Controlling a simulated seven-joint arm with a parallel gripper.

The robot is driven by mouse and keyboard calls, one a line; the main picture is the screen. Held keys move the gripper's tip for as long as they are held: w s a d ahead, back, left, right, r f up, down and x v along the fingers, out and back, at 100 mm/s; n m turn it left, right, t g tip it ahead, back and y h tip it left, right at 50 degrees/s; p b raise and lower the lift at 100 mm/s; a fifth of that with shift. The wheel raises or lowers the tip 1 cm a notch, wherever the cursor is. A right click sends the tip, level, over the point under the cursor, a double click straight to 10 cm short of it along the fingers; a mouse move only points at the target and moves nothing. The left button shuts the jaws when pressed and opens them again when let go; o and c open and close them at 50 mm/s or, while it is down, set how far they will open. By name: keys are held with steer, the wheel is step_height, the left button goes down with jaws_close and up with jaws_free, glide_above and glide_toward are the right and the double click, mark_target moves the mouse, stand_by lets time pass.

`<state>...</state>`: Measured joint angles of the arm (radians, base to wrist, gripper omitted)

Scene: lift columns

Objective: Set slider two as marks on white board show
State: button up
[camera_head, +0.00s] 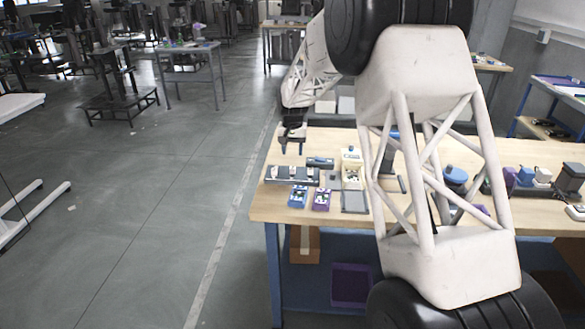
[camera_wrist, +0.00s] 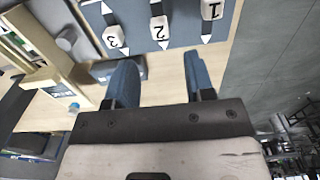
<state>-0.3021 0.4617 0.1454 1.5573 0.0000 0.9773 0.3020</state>
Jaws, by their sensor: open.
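The slider panel (camera_head: 292,175) lies near the table's left edge. In the wrist view the blue-grey panel (camera_wrist: 185,38) spans the top, with white knobs marked 3 (camera_wrist: 114,37), 2 (camera_wrist: 159,29) and 1 (camera_wrist: 210,10). White triangles sit beside the knobs' tracks. Knob 2 is between 3 and 1. My gripper (camera_head: 292,147) is open and empty above the table, just beyond the panel. Its blue fingers (camera_wrist: 160,80) point toward the panel, apart from knob 2. A pale board-like item (camera_head: 351,170) stands right of the panel; I cannot read any marks on it.
A small dark block (camera_head: 320,161) lies behind the panel. A blue box (camera_head: 298,196), a purple box (camera_head: 322,200) and a grey tray (camera_head: 354,201) lie in front and to the right. My arm hides part of the table (camera_head: 262,208). Open floor lies left.

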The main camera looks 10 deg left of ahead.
mark_target(292, 167)
steer(key=shift+f, duration=3.9)
steer(key=shift+c, duration=0.5)
